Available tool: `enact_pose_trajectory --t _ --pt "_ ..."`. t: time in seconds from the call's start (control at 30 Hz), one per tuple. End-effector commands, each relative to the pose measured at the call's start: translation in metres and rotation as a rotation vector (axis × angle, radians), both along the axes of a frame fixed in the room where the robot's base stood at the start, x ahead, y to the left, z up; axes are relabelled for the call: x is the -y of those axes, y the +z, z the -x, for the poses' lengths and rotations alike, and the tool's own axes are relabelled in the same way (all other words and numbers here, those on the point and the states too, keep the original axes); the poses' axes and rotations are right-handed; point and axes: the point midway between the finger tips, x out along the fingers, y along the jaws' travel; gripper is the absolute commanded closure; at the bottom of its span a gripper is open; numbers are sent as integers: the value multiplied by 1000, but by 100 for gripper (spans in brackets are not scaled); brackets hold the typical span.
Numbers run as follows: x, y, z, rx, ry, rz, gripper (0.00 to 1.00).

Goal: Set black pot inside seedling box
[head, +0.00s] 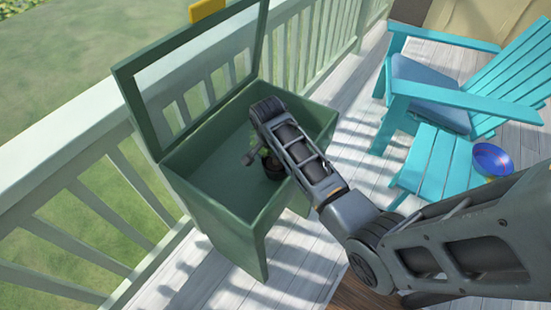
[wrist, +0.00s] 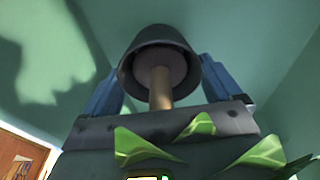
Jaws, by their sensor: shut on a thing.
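The seedling box (head: 225,225) is a green box on legs beside the railing, with its glazed lid (head: 128,100) raised. My arm reaches over its near right side, and my gripper is down inside it. The black pot (head: 273,167), with a small green plant, is inside the box's walls, partly hidden by my arm. In the wrist view my gripper (wrist: 160,78) has a blue finger on each side of the pot (wrist: 145,42), shut on it. A brown stem and green leaves stand toward the camera. I cannot tell whether the pot touches the box floor.
A pale green railing (head: 60,170) runs behind the box. A turquoise chair (head: 455,100) with a blue cushion and a turquoise side table (head: 432,165) with a blue bowl (head: 492,158) stand at right. The box interior around the pot looks clear.

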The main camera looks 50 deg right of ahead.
Motion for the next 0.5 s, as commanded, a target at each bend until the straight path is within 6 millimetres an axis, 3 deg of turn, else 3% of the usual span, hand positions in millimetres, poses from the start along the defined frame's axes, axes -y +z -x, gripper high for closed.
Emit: enact_pose_trajectory --t 0.23,0.27,0.33,0.5 --pt "0 -3 0 0 0 0 42" --pt "0 -2 0 0 0 0 6" --pt "0 -2 0 0 0 0 0" --pt "0 -2 0 0 0 0 0"
